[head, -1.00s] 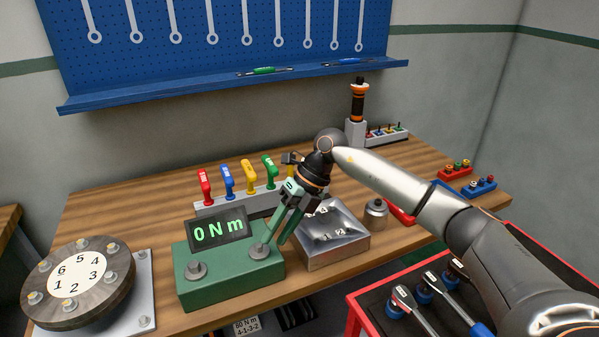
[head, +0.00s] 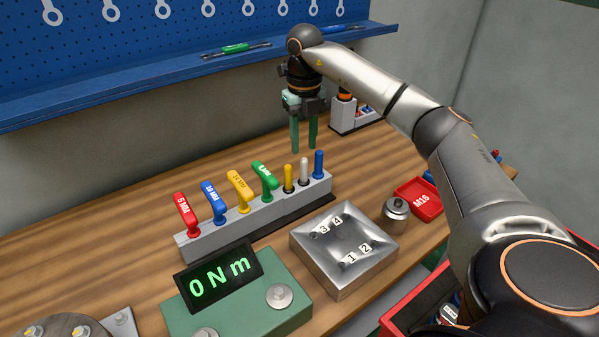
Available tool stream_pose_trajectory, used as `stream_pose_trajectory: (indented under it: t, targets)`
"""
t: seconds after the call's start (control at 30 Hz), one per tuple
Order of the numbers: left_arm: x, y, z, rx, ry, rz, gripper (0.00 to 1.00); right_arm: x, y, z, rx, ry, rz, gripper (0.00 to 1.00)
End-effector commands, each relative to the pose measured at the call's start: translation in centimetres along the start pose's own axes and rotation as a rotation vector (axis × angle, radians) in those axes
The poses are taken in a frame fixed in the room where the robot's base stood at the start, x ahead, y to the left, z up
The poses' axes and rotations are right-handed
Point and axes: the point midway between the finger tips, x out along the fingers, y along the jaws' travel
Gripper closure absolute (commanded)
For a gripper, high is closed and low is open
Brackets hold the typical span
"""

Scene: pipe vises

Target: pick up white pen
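The white pen (head: 304,172) stands upright in the right part of the grey holder (head: 252,213), between a yellow pen (head: 288,178) and a blue pen (head: 319,163). My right gripper (head: 304,147) points down, its two green fingers apart with nothing between them. In the picture its fingertips are just above the white pen's top, apart from it; I cannot tell how high or how far behind it they are. My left gripper is not in view.
Red, blue, yellow and green T-handle keys (head: 239,191) fill the holder's left part. A metal weight (head: 395,215) and red M16 bin (head: 418,199) are to the right. A blue shelf (head: 180,79) hangs behind.

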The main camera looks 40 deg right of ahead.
Motion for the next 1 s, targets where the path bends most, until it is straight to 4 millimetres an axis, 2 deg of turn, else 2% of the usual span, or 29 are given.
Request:
stream_pose_trajectory:
  t: [0.1,0.37,0.67,0.97,1.0]
  targets:
    - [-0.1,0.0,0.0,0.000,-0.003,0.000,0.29,2.2,0.0,-0.1,0.000,0.003,0.000,0.62]
    - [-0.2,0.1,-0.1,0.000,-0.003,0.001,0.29,4.4,0.0,0.0,-0.001,0.001,0.002,0.62]
    - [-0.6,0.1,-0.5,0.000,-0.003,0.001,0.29,8.6,-0.3,0.2,-0.001,0.002,0.001,0.62]
    - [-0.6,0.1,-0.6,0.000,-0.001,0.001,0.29,9.2,-0.2,0.2,-0.002,-0.001,0.002,0.62]
    - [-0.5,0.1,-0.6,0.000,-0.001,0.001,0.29,9.2,-0.2,0.2,-0.002,-0.001,0.002,0.64]
